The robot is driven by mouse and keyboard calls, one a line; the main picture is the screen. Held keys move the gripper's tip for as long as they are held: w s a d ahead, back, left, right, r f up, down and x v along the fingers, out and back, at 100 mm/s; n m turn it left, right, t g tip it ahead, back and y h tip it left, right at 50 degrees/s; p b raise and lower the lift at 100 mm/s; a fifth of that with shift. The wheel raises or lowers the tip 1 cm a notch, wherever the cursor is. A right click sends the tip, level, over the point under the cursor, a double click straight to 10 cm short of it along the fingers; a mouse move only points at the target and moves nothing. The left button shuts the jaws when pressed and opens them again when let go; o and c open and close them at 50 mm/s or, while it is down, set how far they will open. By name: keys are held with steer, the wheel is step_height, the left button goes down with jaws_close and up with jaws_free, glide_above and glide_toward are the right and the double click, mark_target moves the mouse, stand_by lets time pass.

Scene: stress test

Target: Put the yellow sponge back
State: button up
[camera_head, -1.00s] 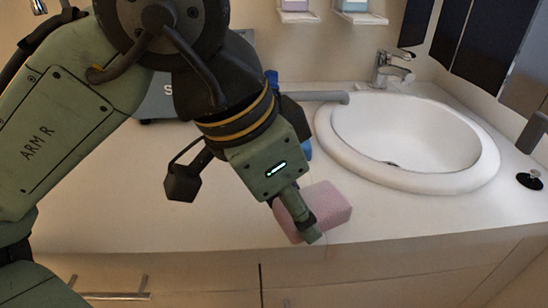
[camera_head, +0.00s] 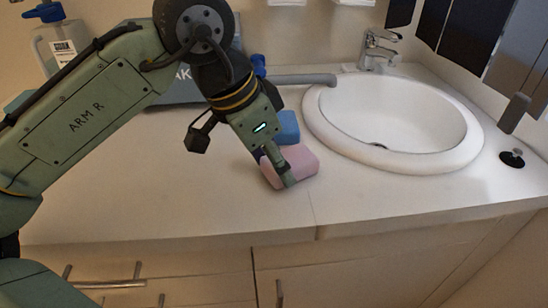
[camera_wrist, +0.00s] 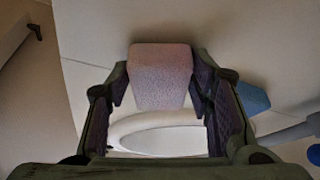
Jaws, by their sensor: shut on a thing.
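No yellow sponge shows in either view. My gripper (camera_head: 284,174) is shut on a pink sponge (camera_head: 304,162) near the front of the white counter, left of the sink. In the wrist view the pink sponge (camera_wrist: 160,75) sits between the two fingers of my gripper (camera_wrist: 163,82). A blue block (camera_head: 288,127), perhaps another sponge, is just behind the pink one and partly hidden by my gripper. The blue block also shows in the wrist view (camera_wrist: 253,98) at the right. I cannot tell whether the pink sponge touches the counter.
The white round sink (camera_head: 318,125) and its tap (camera_head: 378,48) are to the right. A grey box (camera_head: 180,90) and a bottle with a blue pump (camera_head: 62,50) stand at the back left. A black stopper (camera_head: 512,158) lies far right. The front left counter (camera_head: 130,205) is clear.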

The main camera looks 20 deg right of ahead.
steer(key=shift+f, duration=0.1)
steer(key=o, duration=1.2)
steer(key=shift+r, duration=0.2)
steer(key=v, duration=1.2)
steer(key=shift+f, duration=0.1)
